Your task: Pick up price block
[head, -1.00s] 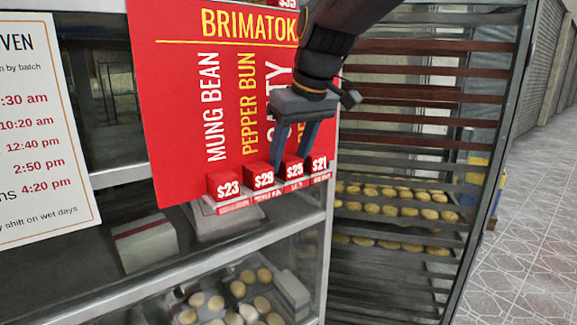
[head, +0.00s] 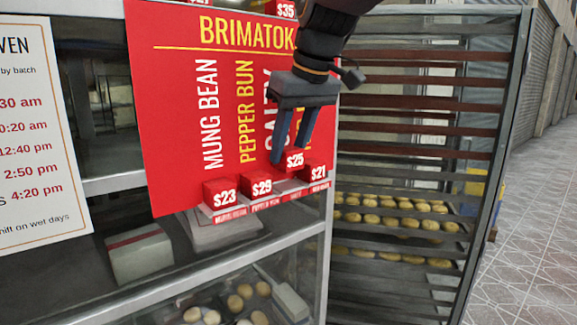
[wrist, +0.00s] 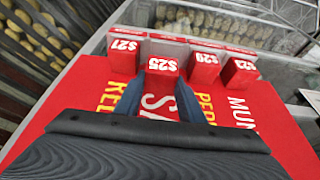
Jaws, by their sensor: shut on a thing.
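My gripper (head: 290,150) is shut on the red $25 price block (head: 296,161) and holds it a little above the ledge, in front of the red menu board (head: 175,110). In the wrist view the $25 block (wrist: 162,65) sits between the two fingertips. The $23 block (head: 222,194) and $29 block (head: 260,187) stand on the ledge to the left of the held block. The $21 block (head: 317,173) stands to its right. An empty place shows on the ledge between the $29 and $21 blocks.
The price ledge (head: 265,203) runs along the board's lower edge. A glass case (head: 100,300) with buns is below. A tall rack (head: 420,160) with trays of buns stands at the right.

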